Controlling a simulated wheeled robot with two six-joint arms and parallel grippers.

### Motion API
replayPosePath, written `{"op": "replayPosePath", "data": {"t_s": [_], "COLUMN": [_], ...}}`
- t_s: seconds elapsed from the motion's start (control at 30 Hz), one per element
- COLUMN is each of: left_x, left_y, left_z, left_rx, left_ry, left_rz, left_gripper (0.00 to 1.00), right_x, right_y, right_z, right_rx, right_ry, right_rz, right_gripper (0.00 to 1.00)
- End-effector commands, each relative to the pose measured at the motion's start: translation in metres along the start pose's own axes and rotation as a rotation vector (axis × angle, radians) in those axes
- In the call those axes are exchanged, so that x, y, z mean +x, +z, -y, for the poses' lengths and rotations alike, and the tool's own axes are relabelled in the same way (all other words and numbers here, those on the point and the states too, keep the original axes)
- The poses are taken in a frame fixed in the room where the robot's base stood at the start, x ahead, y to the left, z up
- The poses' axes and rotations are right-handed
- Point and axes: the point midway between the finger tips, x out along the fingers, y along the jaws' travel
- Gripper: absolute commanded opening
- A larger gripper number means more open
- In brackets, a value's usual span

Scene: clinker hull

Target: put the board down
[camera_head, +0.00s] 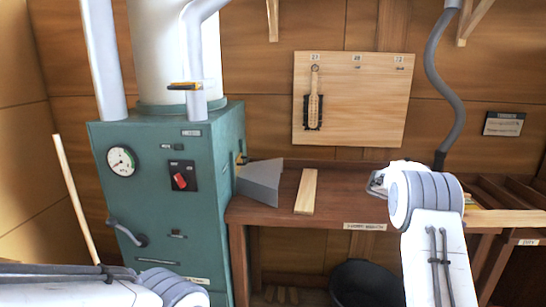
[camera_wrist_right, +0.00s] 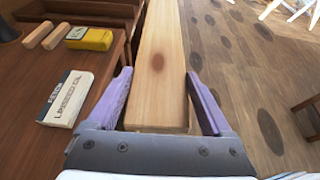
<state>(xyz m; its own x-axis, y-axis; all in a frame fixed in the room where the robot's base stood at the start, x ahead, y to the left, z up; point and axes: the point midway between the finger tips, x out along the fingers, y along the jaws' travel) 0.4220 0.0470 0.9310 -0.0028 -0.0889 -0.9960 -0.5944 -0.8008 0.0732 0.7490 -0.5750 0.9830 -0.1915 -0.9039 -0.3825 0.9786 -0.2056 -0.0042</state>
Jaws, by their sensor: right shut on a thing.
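A pale wooden board (camera_wrist_right: 160,60) with a dark knot is between the two purple fingers of my right gripper (camera_wrist_right: 160,108), which is shut on it. The board runs straight away from the gripper, alongside the bench edge. In the head view the board (camera_head: 510,217) sticks out to the right of my right wrist, which hides the gripper itself. I cannot tell whether the board touches anything below it. Another short pale board (camera_head: 306,192) lies on the dark bench (camera_head: 345,205). My left arm shows at the lower left, but its gripper is out of view.
A yellow tin (camera_wrist_right: 90,38), a white linseed oil carton (camera_wrist_right: 66,98) and two small wood blocks stand on the bench beside the held board. A grey wedge-shaped piece (camera_head: 261,181) sits by the green boiler (camera_head: 170,230). A black bucket (camera_head: 366,284) is under the bench. Bench around the short board is clear.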

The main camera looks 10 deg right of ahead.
Motion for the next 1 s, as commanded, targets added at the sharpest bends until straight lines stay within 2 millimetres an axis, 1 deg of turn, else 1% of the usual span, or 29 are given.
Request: {"op": "replayPosePath", "data": {"t_s": [0.2,0.37,0.4,0.53,0.67,0.7,0.73,0.87,0.9,0.97,1.0], "left_x": [0.000,0.000,0.000,0.000,0.000,0.000,0.000,0.000,0.000,0.000,0.000], "left_y": [0.000,0.000,0.000,0.000,0.000,0.000,0.000,0.000,0.000,0.000,0.000], "left_z": [0.000,0.000,0.000,0.000,0.000,0.000,0.000,0.000,0.000,0.000,0.000], "left_rx": [0.000,0.000,0.000,0.000,0.000,0.000,0.000,0.000,0.000,0.000,0.000], "left_ry": [0.000,0.000,0.000,0.000,0.000,0.000,0.000,0.000,0.000,0.000,0.000], "left_rz": [-0.001,-0.001,-0.001,-0.001,-0.001,-0.001,-0.001,-0.001,-0.001,-0.001,-0.001], "left_gripper": [0.45,0.45,0.45,0.45,0.45,0.45,0.45,0.45,0.45,0.45,0.45], "right_x": [-0.011,-0.022,-0.025,-0.042,-0.071,-0.082,-0.089,-0.131,-0.143,-0.162,-0.173], "right_y": [-0.011,-0.028,-0.031,-0.057,-0.098,-0.113,-0.124,-0.184,-0.202,-0.229,-0.245], "right_z": [0.006,0.015,0.018,0.032,0.052,0.059,0.065,0.094,0.103,0.117,0.125], "right_rx": [-0.011,-0.030,-0.033,-0.061,-0.104,-0.120,-0.130,-0.195,-0.212,-0.237,-0.252], "right_ry": [0.030,0.070,0.079,0.135,0.230,0.265,0.291,0.429,0.470,0.531,0.569], "right_rz": [0.001,0.001,0.002,0.001,0.001,0.001,0.000,0.002,0.003,0.004,0.004], "right_gripper": [0.05,0.05,0.05,0.05,0.05,0.05,0.05,0.05,0.05,0.05,0.05]}}
